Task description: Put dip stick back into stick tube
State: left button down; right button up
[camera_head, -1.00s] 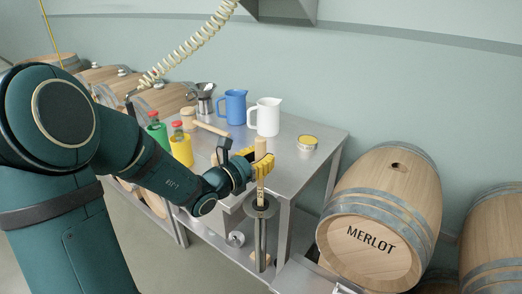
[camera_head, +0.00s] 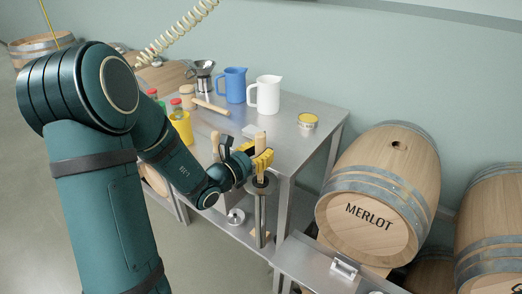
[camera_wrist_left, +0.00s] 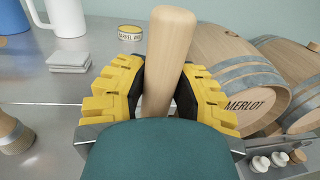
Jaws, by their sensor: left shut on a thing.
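The dip stick (camera_head: 261,142) is a pale wooden rod, upright in my left gripper (camera_head: 263,160). The yellow ribbed fingers are shut around its upper part, with the rounded top sticking out above them. In the left wrist view the stick (camera_wrist_left: 168,55) stands between the two yellow finger pads. The stick tube (camera_head: 260,218) is a slim grey metal tube with a dark collar, standing beside the steel table's front corner. The stick's lower part runs down into the tube's mouth, with a short length showing between fingers and collar. Its lower end is hidden. My right gripper is out of view.
The steel table (camera_head: 305,153) holds a blue jug (camera_head: 233,85), a white jug (camera_head: 265,95), a yellow tin (camera_head: 307,120), a mallet (camera_head: 210,107) and a yellow container (camera_head: 182,127). A Merlot barrel (camera_head: 378,190) lies to the right of the tube.

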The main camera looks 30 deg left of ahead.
pick_arm(q)
jog(key=c, duration=0.7)
grip_release()
jog(key=v, duration=0.7)
jog(key=shift+s, duration=0.25)
